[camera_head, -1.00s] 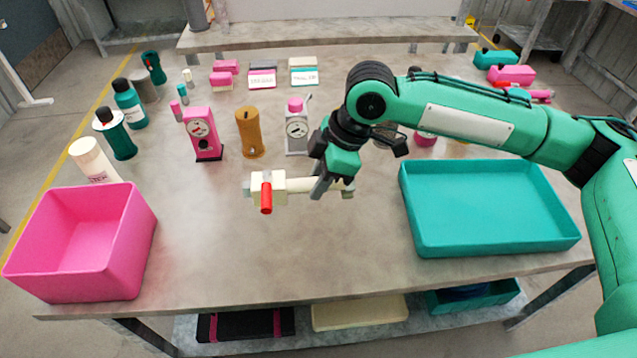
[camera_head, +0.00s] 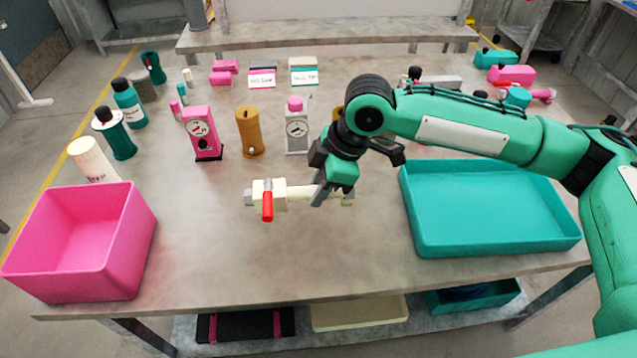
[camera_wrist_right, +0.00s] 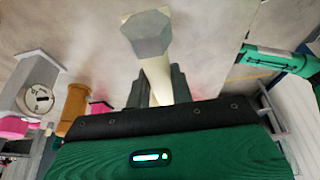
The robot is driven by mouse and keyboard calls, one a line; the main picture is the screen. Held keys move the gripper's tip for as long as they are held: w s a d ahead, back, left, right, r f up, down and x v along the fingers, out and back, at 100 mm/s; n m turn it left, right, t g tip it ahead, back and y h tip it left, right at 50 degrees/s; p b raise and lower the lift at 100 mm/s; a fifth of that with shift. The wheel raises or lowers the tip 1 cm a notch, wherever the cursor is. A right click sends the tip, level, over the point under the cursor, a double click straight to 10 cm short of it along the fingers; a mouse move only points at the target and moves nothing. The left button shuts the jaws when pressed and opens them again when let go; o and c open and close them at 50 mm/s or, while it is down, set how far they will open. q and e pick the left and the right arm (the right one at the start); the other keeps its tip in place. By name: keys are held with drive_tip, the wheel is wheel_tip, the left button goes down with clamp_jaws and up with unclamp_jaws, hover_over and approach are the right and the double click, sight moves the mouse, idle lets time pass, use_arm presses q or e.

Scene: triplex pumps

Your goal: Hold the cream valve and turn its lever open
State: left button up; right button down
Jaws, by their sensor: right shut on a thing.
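The cream valve (camera_head: 297,193) lies crosswise above the middle of the table, its cream body block and grey end fitting to the left. Its red lever (camera_head: 267,207) hangs from the block and points toward the front edge. My right gripper (camera_head: 321,192) is shut on the valve's pipe, right of the block. In the right wrist view, the cream pipe (camera_wrist_right: 156,78) runs between the dark fingers and ends in a grey hexagonal fitting (camera_wrist_right: 147,35). The lever is hidden there. Whether the valve touches the table is unclear. My left gripper is not in view.
A pink bin (camera_head: 85,245) stands at the front left and a teal tray (camera_head: 487,245) at the right. Pink, tan and grey pump-like units (camera_head: 204,134) and several bottles (camera_head: 118,138) stand behind. The table in front of the valve is clear.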

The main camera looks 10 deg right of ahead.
sight(311, 224)
drive_tip(key=shift+f+b, duration=0.4)
drive_tip(key=shift+f, duration=1.6)
drive_tip(key=shift+f, duration=0.35)
drive_tip(key=shift+f+b, duration=0.35)
drive_tip(key=shift+f, duration=1.15)
